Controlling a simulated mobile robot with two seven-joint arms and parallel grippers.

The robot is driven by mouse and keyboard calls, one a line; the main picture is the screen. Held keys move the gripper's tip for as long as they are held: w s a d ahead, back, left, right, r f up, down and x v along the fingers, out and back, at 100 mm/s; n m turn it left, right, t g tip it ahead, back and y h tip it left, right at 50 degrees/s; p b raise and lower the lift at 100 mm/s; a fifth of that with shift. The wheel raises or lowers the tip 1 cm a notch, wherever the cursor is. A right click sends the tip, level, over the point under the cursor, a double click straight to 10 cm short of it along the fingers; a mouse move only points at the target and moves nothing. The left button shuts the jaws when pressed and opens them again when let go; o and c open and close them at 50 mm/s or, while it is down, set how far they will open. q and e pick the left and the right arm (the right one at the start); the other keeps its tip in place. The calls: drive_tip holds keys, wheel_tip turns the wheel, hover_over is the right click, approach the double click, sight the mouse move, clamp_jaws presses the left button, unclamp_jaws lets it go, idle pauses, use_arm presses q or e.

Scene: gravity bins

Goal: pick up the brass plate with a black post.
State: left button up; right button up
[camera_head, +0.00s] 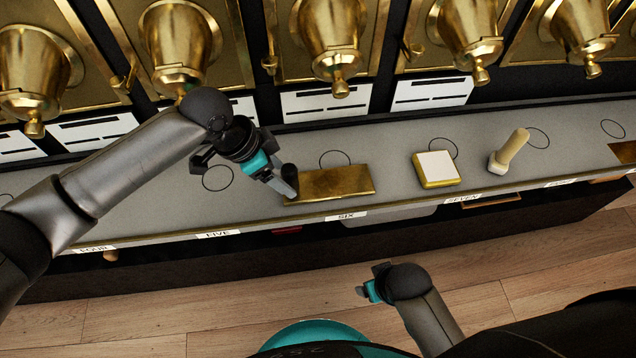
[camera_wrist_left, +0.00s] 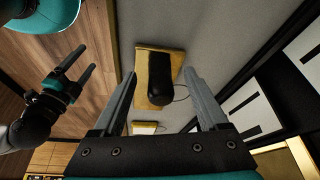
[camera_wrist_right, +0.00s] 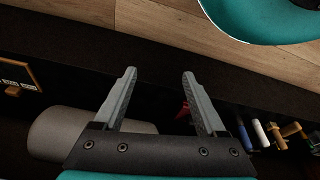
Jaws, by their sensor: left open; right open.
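The brass plate (camera_head: 345,184) lies on the grey shelf above the SIX label in the head view. Its black post (camera_head: 290,174) shows at the plate's left end, beside my left gripper (camera_head: 280,186). In the left wrist view the plate (camera_wrist_left: 143,96) lies ahead, with the post (camera_wrist_left: 158,72) pointing toward the camera between the two open fingers (camera_wrist_left: 160,80). A gap shows on each side of the post. Whether the fingertips reach down to it I cannot tell. My right gripper (camera_head: 366,292) is open and empty, low in front of the shelf; its fingers also show in the right wrist view (camera_wrist_right: 158,75).
To the right on the shelf (camera_head: 400,208) stand a white-topped yellow block (camera_head: 436,169) and a cream bolt-like piece (camera_head: 508,152). Brass bells (camera_head: 331,40) hang along the back above white cards (camera_head: 326,102). The shelf left of my gripper is clear.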

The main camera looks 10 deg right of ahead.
use_arm(q)
drive_tip(key=shift+b+x, duration=0.5)
drive_tip(key=shift+x, duration=0.7)
use_arm(e)
drive_tip(key=shift+w+r+t, duration=0.15)
drive_tip(key=shift+w+r, duration=0.2)
drive_tip(key=shift+r, duration=0.35)
drive_tip(key=shift+w+r+t, duration=0.15)
drive_tip(key=shift+w+r, duration=0.2)
drive_tip(key=shift+r, duration=0.3)
use_arm(q)
drive_tip(key=shift+c, duration=0.3)
clamp_jaws()
use_arm(e)
drive_tip(key=shift+a, duration=0.1)
